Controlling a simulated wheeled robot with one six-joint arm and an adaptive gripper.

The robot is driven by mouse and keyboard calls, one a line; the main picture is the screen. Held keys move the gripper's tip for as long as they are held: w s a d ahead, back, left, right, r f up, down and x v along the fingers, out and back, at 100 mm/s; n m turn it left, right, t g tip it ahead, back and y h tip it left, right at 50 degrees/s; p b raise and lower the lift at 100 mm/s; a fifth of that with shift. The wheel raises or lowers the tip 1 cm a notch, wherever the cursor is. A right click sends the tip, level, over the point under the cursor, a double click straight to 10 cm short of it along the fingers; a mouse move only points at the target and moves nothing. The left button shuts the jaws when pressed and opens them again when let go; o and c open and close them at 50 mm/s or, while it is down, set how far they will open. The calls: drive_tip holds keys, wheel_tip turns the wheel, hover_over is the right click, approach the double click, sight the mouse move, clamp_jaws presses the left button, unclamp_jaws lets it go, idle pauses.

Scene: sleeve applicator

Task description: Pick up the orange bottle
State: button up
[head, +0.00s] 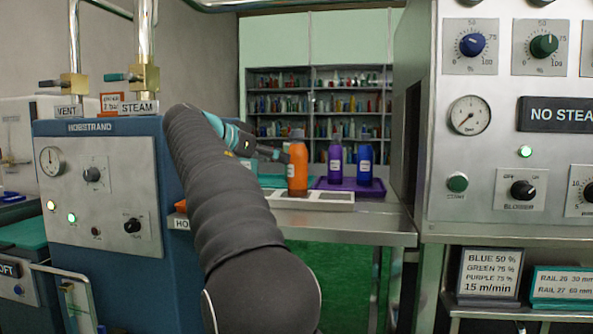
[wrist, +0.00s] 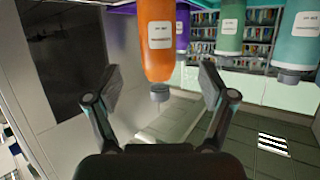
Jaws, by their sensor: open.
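The orange bottle (head: 297,168) stands upright on a pale tray (head: 325,205) on the metal table in the head view. In the wrist view the orange bottle (wrist: 157,40) hangs from the top edge, cap pointing down, so that view is upside down. My gripper (head: 272,153) is just left of the bottle in the head view, partly hidden by my arm. In the wrist view my gripper (wrist: 160,83) is open and empty, its fingers spread left and right of the bottle's line. The bottle appears beyond the fingertips; I cannot tell the exact gap.
A purple bottle (head: 335,163) and a blue bottle (head: 365,165) stand on a purple tray (head: 350,190) to the right. Green (wrist: 230,28) and teal (wrist: 302,40) bottles show in the wrist view. A blue machine (head: 105,210) stands left, a metal control panel (head: 500,190) right.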

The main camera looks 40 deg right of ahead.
sight(292, 149)
drive_tip(key=x, duration=0.4)
drive_tip(key=shift+d+f, duration=0.1)
drive_tip(key=shift+d, duration=0.1)
drive_tip(key=shift+d+f, duration=0.4)
drive_tip(key=shift+d, duration=0.2)
drive_tip(key=shift+s+x, duration=0.1)
drive_tip(key=shift+x, duration=0.9)
drive_tip(key=shift+s+x, duration=0.15)
drive_tip(key=shift+x, duration=0.8)
drive_tip(key=shift+f, duration=0.15)
clamp_jaws()
drive_tip(key=shift+w+r, duration=0.1)
drive_tip(key=shift+r, duration=0.6)
wheel_tip(292, 149, up, 3)
drive_tip(key=shift+r+p, duration=0.1)
drive_tip(key=shift+p, duration=0.55)
drive_tip(key=s+r, duration=0.6)
drive_tip(key=s, duration=0.5)
drive_tip(key=shift+s+a+r+b, duration=0.25)
drive_tip(key=shift+s+b, duration=0.15)
